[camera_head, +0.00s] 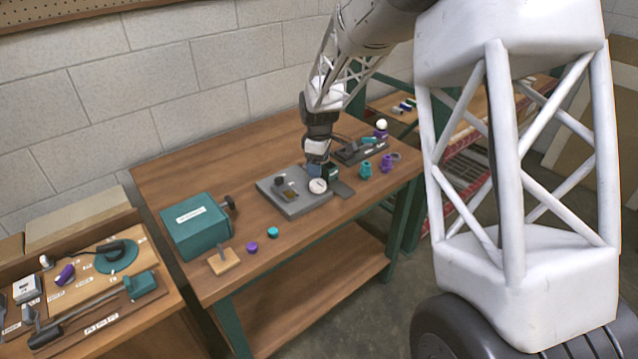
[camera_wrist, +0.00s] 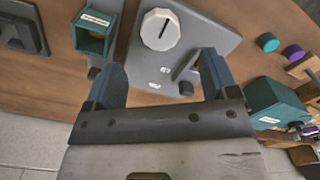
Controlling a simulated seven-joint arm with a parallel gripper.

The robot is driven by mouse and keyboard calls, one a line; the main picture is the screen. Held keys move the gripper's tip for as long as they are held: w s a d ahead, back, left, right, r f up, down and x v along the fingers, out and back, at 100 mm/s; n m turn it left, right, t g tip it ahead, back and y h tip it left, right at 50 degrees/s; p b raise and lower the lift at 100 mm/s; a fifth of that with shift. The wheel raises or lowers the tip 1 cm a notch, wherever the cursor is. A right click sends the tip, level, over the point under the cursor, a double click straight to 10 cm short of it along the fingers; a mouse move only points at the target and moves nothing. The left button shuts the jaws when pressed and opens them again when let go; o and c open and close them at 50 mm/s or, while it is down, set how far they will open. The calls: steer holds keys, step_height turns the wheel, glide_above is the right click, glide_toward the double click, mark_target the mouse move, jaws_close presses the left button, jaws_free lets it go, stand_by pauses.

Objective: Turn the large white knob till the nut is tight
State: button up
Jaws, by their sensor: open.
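The large white knob (camera_wrist: 160,30) is a faceted disc with a dark line across its face. In the wrist view it sits on the grey plate (camera_wrist: 208,30), beyond my fingertips. In the head view the knob (camera_head: 318,186) shows at the plate's right side, just below my gripper (camera_head: 318,168). The plate (camera_head: 300,207) lies flat on the bench. In the wrist view my gripper (camera_wrist: 160,75) is open, its two blue fingers apart with no object held between them. The fingers appear short of the knob. I cannot make out a nut.
A teal labelled box (camera_wrist: 95,32) stands beside the plate. A larger teal box (camera_head: 195,228) stands at the bench's left. Teal (camera_head: 272,231) and purple (camera_head: 252,247) caps lie near the front edge. Teal and purple parts (camera_head: 365,167) stand right of the plate.

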mark_target(319, 183)
stand_by(0.3)
steer(key=shift+f, duration=3.9)
steer(key=c, duration=0.9)
